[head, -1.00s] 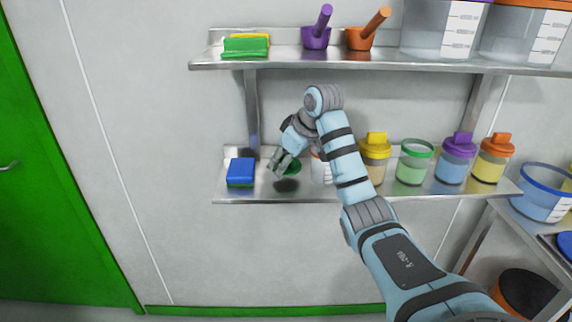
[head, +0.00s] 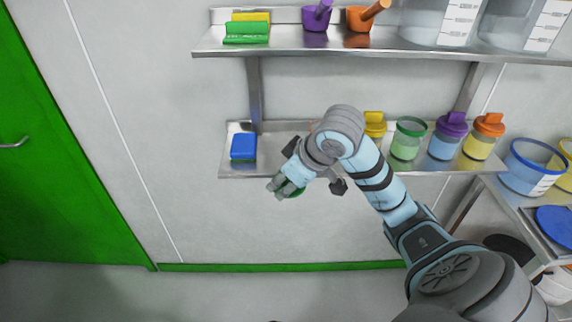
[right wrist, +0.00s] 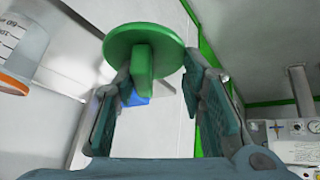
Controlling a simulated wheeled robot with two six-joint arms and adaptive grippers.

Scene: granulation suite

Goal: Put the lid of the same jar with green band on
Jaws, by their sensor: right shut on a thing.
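The jar with the green band (head: 407,140) stands upright on the lower shelf, its top open with no lid on it. My right gripper (head: 284,188) is shut on the green lid (head: 298,192), which it holds in front of the lower shelf's front edge, left of the jar and apart from it. In the right wrist view the lid (right wrist: 145,45) shows as a round disc, its upright grip tab (right wrist: 144,85) between the two fingers (right wrist: 155,85). In the head view the hand hides most of the lid. My left gripper is not in view.
A blue block (head: 243,146) lies at the lower shelf's (head: 232,171) left end. The upper shelf (head: 300,48) overhangs behind.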

